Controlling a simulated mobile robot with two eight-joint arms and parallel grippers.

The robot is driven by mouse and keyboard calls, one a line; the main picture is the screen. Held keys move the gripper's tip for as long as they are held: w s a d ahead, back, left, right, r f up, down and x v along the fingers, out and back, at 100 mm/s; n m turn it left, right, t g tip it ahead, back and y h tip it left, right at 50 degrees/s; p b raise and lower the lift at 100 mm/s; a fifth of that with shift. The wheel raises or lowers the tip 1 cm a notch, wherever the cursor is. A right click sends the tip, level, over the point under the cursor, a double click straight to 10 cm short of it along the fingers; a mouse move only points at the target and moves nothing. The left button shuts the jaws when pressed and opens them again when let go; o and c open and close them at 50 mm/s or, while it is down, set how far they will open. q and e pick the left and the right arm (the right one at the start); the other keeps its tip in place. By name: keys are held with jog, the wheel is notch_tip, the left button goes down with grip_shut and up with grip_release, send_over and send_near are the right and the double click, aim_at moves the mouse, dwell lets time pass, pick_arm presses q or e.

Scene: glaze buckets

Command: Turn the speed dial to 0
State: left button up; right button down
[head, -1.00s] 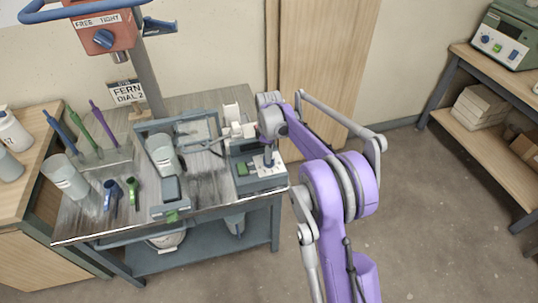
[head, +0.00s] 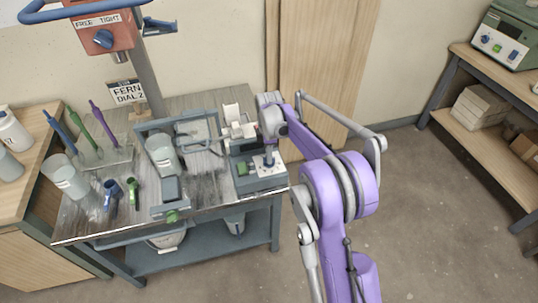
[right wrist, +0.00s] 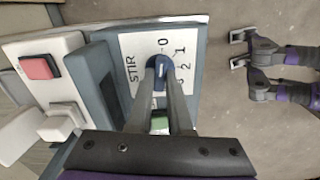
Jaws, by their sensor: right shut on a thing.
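The speed dial is a blue knob (right wrist: 160,72) on a white plate (right wrist: 132,55) marked STIR, with the figures 0 to 3 around it. The right wrist view shows my right gripper (right wrist: 163,78) shut on it, a finger on each side. Which figure the knob points to is not clear. In the head view the right gripper (head: 268,157) comes down from above onto the small white dial plate (head: 272,171) at the grey machine's front. My left gripper (right wrist: 238,50) shows only in the right wrist view, open and empty above the floor.
A grey bucket (head: 162,155) stands left of the machine. Other tubs and tools fill the bench's left side. The floor to the right is clear.

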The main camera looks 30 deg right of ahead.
jog(key=c, duration=0.8)
grip_release()
jog(key=shift+c, duration=0.2)
notch_tip(320, 180, up, 11)
jog(key=shift+p, duration=0.4)
jog(key=shift+f, duration=0.1)
